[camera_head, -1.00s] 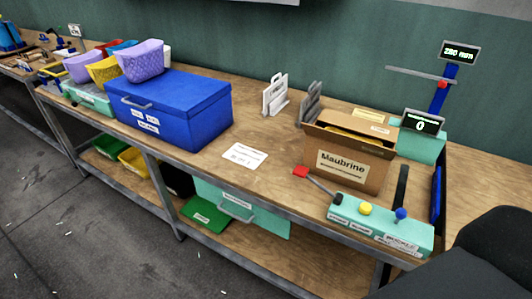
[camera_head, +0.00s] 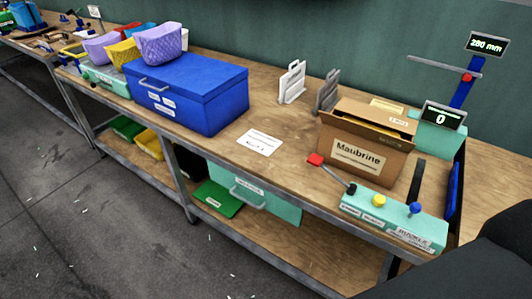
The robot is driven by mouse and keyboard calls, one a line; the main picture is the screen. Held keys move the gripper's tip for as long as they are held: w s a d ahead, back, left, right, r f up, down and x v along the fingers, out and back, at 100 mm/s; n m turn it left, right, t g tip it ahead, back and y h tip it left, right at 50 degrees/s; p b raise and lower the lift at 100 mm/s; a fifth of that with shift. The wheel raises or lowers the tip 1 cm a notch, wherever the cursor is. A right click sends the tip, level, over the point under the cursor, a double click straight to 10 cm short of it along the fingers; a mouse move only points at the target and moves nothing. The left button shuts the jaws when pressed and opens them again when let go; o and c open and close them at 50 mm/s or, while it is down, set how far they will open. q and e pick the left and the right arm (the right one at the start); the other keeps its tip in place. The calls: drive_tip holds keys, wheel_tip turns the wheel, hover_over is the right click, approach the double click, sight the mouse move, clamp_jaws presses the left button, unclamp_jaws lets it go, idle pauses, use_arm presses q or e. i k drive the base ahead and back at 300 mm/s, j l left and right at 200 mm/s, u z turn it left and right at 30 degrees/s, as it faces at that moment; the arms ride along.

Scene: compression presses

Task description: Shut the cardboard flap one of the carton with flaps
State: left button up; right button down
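The brown carton with flaps (camera_head: 365,157), labelled "Maubrine", stands upright on the workbench at the right. Its top is at least partly open: brown flap panels show along the rim, and a dark gap shows beneath them at the right. Which panel is flap one, I cannot tell. Neither of my grippers is in view. A large black shape fills the lower right corner and hides that part of the bench.
In front of the carton is a green control box (camera_head: 394,220) with a red-tipped lever, a yellow knob and a blue knob. Grey and white holders (camera_head: 292,82) stand behind left. A blue lidded box (camera_head: 187,97) is further left. A display post (camera_head: 462,92) rises behind right.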

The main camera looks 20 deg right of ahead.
sight(383, 139)
drive_tip(key=z, duration=1.4)
